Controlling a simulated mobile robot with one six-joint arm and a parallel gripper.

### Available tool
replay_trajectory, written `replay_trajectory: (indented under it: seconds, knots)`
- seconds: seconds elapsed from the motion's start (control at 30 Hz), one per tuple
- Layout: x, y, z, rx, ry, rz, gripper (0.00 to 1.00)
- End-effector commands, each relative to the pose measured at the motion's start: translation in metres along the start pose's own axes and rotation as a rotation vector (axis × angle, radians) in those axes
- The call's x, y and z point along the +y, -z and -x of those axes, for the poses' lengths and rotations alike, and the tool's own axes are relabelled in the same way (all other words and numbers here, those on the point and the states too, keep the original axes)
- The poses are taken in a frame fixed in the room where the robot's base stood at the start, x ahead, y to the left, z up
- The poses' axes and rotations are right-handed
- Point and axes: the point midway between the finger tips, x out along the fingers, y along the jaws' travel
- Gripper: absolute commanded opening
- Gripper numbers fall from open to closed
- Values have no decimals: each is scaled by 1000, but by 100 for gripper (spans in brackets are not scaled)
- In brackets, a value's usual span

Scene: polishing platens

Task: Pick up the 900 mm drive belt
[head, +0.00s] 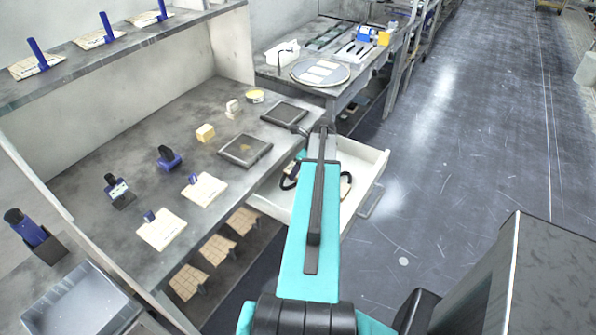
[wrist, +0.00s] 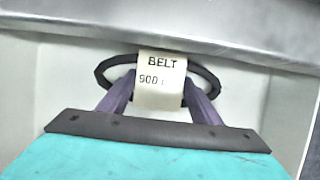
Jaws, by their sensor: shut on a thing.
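The 900 mm drive belt (wrist: 103,74) is a black loop with a cream tag (wrist: 161,70) reading "BELT" and "900". In the wrist view, the two purple fingers of my gripper (wrist: 160,92) are shut on the tag, one on each side. The loop spreads out to both sides behind the fingers, over the pale drawer floor. I cannot tell whether the belt touches the floor. In the head view, my arm hides the gripper and tag, and a dark curved piece shows in the drawer (head: 372,163) left of the arm.
The drawer is open below the workbench (head: 90,195), which carries several dark plates, blue-handled tools and cream pieces. A cream piece (head: 346,185) shows in the drawer right of my arm. A table (head: 285,78) with a round disc stands beyond. The floor (head: 470,150) at right is clear.

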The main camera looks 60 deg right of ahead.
Motion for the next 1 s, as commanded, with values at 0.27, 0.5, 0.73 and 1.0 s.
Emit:
replay_trajectory:
  seconds: [0.27,0.5,0.73,1.0]
  knots:
    - [0,-2,4,-1,1,0,31]
    - [0,-7,17,-1,2,1,31]
    - [6,-6,35,-1,1,-1,31]
    - [26,24,51,-1,2,-1,31]
